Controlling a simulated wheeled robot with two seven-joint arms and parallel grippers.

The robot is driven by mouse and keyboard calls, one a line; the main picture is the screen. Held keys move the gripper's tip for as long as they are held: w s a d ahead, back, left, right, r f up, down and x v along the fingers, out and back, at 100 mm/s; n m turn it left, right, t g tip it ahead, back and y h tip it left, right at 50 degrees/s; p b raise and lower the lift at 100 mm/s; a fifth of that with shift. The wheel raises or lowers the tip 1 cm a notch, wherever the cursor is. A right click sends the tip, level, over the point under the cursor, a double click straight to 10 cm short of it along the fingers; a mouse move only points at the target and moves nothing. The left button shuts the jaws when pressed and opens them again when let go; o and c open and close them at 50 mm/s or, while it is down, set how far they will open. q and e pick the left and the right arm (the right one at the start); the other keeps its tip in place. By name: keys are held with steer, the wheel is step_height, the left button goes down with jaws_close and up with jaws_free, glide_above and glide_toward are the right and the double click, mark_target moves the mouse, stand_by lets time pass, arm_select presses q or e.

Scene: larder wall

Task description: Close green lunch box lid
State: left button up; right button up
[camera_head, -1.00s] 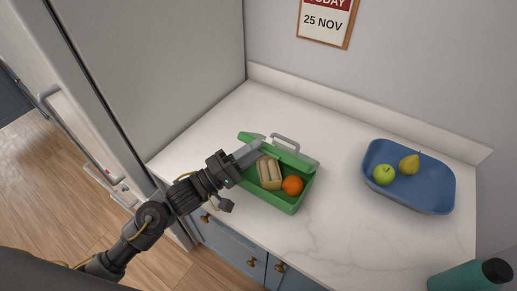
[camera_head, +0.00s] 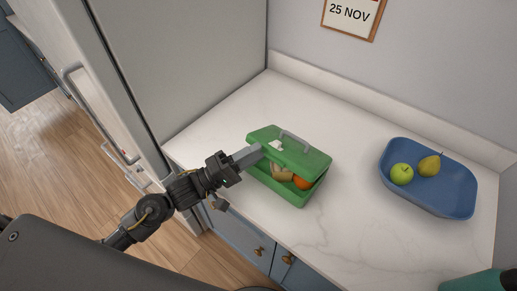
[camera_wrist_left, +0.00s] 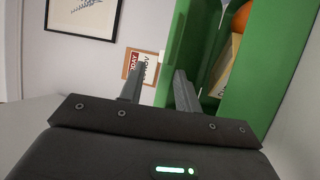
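The green lunch box (camera_head: 302,201) stands on the counter. Its green lid (camera_head: 300,155), with a grey handle, is hinged at the back and tilted partly down over the box, leaving a gap at the front. Through the gap I see a sandwich (camera_head: 282,173) and an orange (camera_head: 302,182). My left gripper (camera_head: 250,154) is at the lid's left side; its fingers are apart in the left wrist view (camera_wrist_left: 158,85), with the wall visible between them. One finger overlaps the green lid there; I cannot tell if it touches. My right gripper is not in view.
A blue tray (camera_head: 440,200) with a green apple (camera_head: 402,174) and a pear (camera_head: 429,166) stands to the right. A teal bottle (camera_head: 475,283) is at the lower right. The fridge (camera_head: 185,60) rises on the left. The counter between box and tray is clear.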

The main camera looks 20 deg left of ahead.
arm_select(q)
steer(key=shift+s+a+f+b, duration=0.2)
steer(key=shift+s+a+f, duration=0.25)
steer(key=shift+a+f, duration=0.3)
steer(key=shift+s+a+f+b, duration=0.2)
steer(key=shift+s+a+f, duration=0.3)
steer(key=shift+a+f, duration=0.25)
steer(key=shift+s+a+f+b, duration=0.2)
steer(key=shift+s+a+f, duration=0.25)
steer(key=shift+a+f, duration=0.25)
steer(key=shift+p, duration=0.4)
